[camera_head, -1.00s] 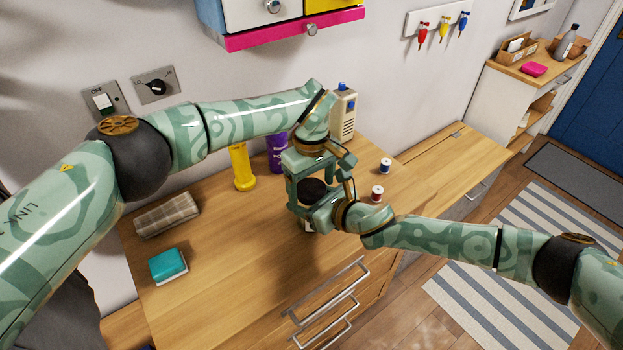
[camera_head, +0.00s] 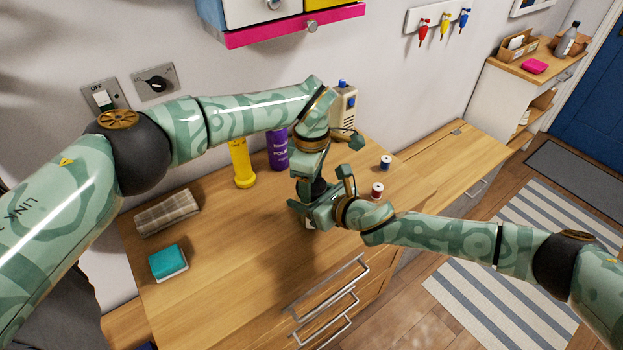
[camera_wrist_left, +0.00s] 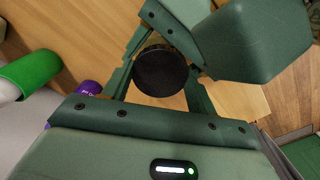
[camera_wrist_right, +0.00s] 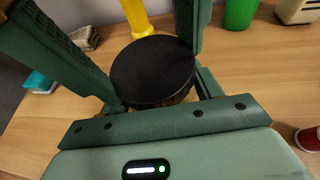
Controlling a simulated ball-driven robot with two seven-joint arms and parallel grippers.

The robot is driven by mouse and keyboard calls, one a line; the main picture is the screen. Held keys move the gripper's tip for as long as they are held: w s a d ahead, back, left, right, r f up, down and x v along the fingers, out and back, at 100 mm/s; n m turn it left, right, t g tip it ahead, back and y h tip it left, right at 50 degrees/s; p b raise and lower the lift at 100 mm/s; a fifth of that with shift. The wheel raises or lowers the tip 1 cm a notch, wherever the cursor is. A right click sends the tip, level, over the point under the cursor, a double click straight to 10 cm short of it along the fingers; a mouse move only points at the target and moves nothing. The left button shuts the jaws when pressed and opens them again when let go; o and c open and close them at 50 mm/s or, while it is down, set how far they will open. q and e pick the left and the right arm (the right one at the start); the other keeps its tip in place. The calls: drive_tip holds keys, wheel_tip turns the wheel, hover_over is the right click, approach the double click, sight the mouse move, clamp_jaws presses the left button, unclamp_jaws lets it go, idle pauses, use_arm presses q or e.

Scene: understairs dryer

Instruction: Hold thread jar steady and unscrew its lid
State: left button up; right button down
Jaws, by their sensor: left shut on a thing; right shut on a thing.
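The thread jar stands on the wooden counter, mostly hidden by my grippers in the head view. Its round black lid (camera_head: 319,187) shows between them there. The lid fills the middle of the left wrist view (camera_wrist_left: 160,71) and of the right wrist view (camera_wrist_right: 153,70). My left gripper (camera_head: 312,182) comes down from above and is shut on the lid. My right gripper (camera_head: 316,207) comes in from the right, lower down, and is shut on the jar's body. Both sets of fingers flank the jar. Whether the lid has loosened cannot be told.
A yellow bottle (camera_head: 242,165), a purple bottle (camera_head: 278,150) and a beige device (camera_head: 345,112) stand behind. A red spool (camera_head: 377,190) and a blue spool (camera_head: 385,162) stand right. A folded cloth (camera_head: 167,212) and teal sponge (camera_head: 168,262) lie left. The front counter is clear.

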use_arm(q)
drive_tip(key=o, duration=1.1)
wheel_tip(320, 180, up, 5)
drive_tip(key=shift+f, duration=0.2)
drive_tip(key=shift+c, duration=0.3)
wheel_tip(320, 180, up, 3)
drive_tip(key=shift+m, duration=1)
wheel_tip(320, 180, down, 8)
drive_tip(key=shift+r, duration=0.2)
